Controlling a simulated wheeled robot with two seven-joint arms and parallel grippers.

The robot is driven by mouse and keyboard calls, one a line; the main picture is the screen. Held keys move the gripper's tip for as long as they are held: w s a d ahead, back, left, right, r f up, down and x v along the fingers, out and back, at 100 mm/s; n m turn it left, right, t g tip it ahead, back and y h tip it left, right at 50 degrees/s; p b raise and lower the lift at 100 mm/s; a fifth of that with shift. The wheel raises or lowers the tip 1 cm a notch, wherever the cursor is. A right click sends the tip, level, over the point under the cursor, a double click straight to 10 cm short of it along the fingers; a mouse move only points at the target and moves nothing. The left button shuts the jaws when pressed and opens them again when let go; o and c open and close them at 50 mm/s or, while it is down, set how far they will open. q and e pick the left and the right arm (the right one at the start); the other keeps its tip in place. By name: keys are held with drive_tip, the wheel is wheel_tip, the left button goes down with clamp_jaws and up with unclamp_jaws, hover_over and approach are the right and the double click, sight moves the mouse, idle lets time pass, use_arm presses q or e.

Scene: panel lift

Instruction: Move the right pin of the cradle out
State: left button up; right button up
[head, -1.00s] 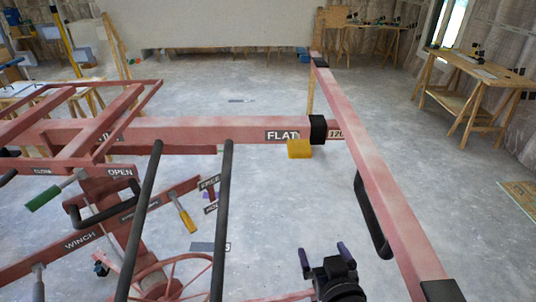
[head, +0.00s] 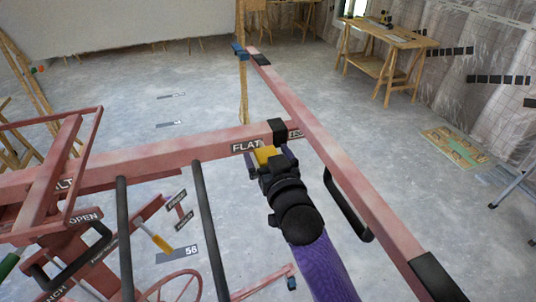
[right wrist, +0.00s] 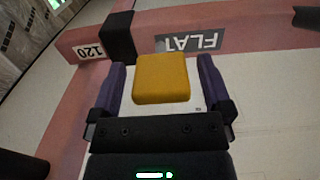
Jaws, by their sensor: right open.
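The right pin shows as a yellow block (head: 264,153) below the pink cradle beam (head: 180,153), by the FLAT label. It also shows in the right wrist view (right wrist: 162,82). My right gripper (head: 272,156) is open at the block. In the right wrist view its purple fingers (right wrist: 162,70) stand on either side of the block, with small gaps visible. The gripper partly hides the block in the head view. My left gripper is not in view.
A long pink rail (head: 335,145) with a black handle (head: 346,205) runs right of my right arm. Two dark bars (head: 208,230) rise at the left, near a handwheel (head: 175,288).

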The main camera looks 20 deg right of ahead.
clamp_jaws()
idle(0.4)
